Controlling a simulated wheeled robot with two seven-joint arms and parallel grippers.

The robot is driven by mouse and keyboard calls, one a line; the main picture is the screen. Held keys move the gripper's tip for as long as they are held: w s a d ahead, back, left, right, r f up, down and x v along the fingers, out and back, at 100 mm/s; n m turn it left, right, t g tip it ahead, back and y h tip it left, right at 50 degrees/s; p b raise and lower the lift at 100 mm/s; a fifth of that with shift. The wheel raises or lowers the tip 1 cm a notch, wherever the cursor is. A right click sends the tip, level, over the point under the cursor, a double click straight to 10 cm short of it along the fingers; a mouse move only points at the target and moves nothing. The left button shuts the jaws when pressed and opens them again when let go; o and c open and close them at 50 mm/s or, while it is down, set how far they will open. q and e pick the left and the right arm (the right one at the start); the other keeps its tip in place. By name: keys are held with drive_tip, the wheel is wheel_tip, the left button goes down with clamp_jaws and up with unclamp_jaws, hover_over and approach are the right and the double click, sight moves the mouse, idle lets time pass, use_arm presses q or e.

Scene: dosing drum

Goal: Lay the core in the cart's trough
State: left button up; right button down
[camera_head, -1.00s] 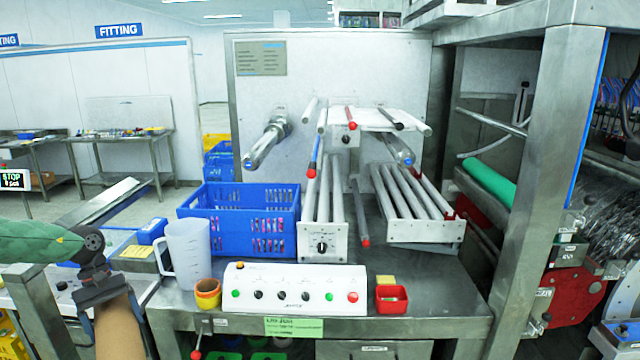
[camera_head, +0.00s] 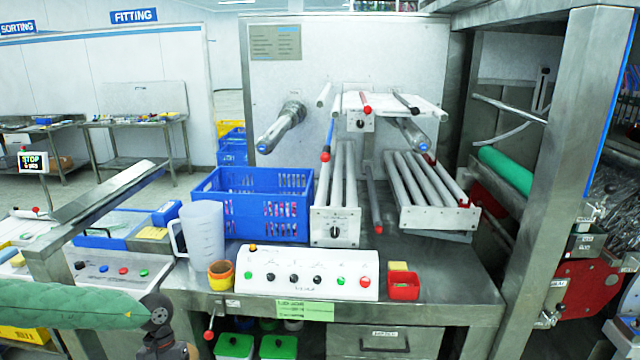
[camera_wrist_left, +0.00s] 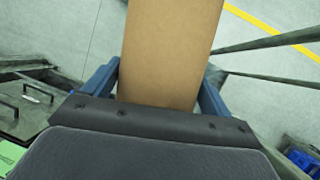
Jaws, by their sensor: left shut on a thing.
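The core, a brown cardboard tube or roll, shows in the left wrist view (camera_wrist_left: 170,45) between the blue fingers of my left gripper (camera_wrist_left: 160,75). The gripper is shut on it, and the core runs out past the top edge of that view. In the head view my left arm, in a green sleeve, comes in at the lower left. Its dark wrist is at the bottom edge, and the fingers and most of the core are below the frame. I cannot make out the cart or its trough in either view. My right gripper is not in view.
A steel bench carries a blue crate (camera_head: 216,208), a clear jug (camera_head: 203,232), a white control box (camera_head: 307,272) and a red bin (camera_head: 403,287). A machine with rollers (camera_head: 412,180) stands behind. A steel post (camera_head: 553,180) rises at right. Grey floor shows in the wrist view.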

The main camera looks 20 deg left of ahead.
use_arm(q)
drive_tip(key=w+d+f+m+y+b, duration=0.1)
drive_tip(key=w+d+f+m, duration=0.2)
drive_tip(key=d, duration=0.8)
drive_tip(key=w+d+f, duration=0.3)
drive_tip(key=w+d, duration=0.2)
drive_tip(key=d, duration=0.7)
drive_tip(key=w+d+r+m+g+b, duration=0.1)
drive_tip(key=w+d+r+m, duration=0.1)
drive_tip(key=w+d+r, duration=0.8)
drive_tip(key=shift+w+d+r+y, duration=0.25)
drive_tip(key=shift+w+d+y, duration=0.1)
drive_tip(key=shift+w, duration=0.35)
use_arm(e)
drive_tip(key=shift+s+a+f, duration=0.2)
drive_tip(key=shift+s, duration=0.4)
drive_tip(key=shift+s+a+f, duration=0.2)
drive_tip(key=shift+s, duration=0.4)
